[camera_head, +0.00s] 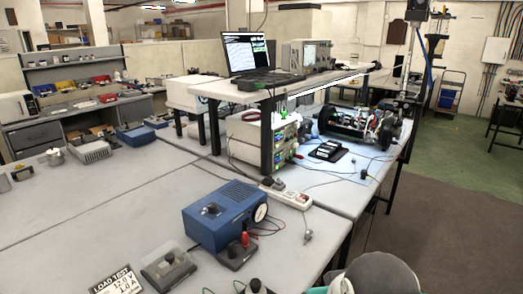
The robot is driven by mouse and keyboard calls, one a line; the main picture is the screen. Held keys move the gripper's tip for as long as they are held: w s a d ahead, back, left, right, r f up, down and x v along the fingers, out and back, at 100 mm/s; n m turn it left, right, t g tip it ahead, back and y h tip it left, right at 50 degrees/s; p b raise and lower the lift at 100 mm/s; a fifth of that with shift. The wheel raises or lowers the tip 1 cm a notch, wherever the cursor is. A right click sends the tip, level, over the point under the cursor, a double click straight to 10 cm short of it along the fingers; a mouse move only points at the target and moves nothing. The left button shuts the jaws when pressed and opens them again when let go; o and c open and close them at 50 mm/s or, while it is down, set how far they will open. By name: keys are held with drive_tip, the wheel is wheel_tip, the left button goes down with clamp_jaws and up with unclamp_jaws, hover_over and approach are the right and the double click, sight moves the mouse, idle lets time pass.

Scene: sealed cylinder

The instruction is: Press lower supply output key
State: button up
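Two bench supplies are stacked under the raised shelf, right of the picture's middle. The upper supply (287,132) has a lit green spot on its front. The lower supply (286,157) sits directly below it, with leads at its right side. A dark shelf leg hides part of both. The output key on the lower supply is too small to make out.
A raised shelf (225,88) carries a laptop (247,53). A blue box with a dial (218,214), a white power strip (286,194) and a load test sign (117,281) stand on the near bench. A dark cylindrical apparatus (345,122) lies right of the supplies. Green floor is open at right.

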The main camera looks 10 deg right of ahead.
drive_tip(key=shift+a, duration=0.2)
clamp_jaws()
drive_tip(key=shift+d, duration=0.15)
idle(1.3)
